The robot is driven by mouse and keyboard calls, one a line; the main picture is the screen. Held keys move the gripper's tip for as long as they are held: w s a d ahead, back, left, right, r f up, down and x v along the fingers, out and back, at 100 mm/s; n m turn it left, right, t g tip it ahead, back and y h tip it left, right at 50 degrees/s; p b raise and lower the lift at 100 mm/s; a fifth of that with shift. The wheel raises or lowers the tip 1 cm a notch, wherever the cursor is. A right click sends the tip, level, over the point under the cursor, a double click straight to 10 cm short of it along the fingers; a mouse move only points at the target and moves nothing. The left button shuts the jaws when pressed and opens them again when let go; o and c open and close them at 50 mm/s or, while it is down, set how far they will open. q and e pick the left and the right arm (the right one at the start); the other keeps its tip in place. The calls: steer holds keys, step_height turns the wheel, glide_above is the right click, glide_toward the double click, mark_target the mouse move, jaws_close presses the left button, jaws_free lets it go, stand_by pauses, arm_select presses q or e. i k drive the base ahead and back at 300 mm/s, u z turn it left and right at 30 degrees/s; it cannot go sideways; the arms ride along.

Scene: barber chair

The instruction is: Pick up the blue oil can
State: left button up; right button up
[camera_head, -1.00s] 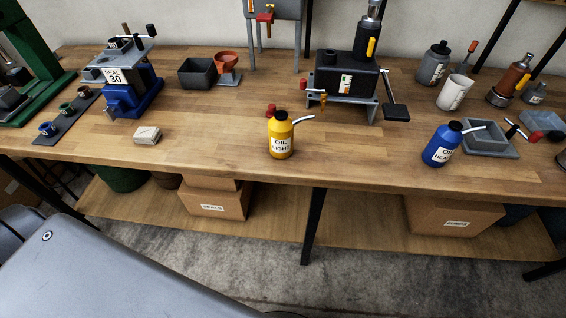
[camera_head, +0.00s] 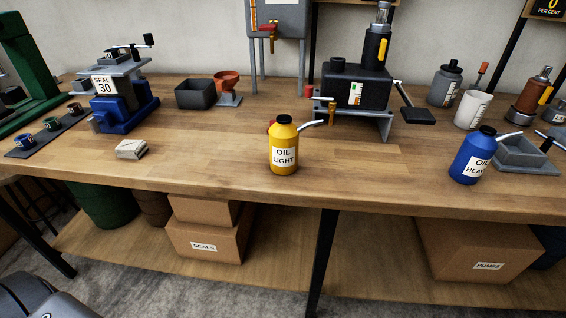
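The blue oil can (camera_head: 471,160), labelled "OIL HEAVY", stands upright on the wooden workbench (camera_head: 360,165) at the right, near the front edge. It has a black cap and a pale spout pointing right, toward a grey tray. A yellow oil can (camera_head: 284,148), labelled "OIL LIGHT", stands upright near the middle of the bench front, with its spout to the right. Neither of my grippers shows in the head view.
A grey square tray (camera_head: 525,150) sits just right of the blue can. Behind are a black pump device (camera_head: 357,90), a white cup (camera_head: 472,109) and a grey bottle (camera_head: 445,85). Bench space between the two oil cans is clear.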

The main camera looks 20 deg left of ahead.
mark_target(479, 147)
steer(key=u, duration=0.05)
steer(key=k, duration=0.5)
steer(key=z, duration=1.95)
steer(key=i, duration=1.45)
steer(key=u, duration=2.4)
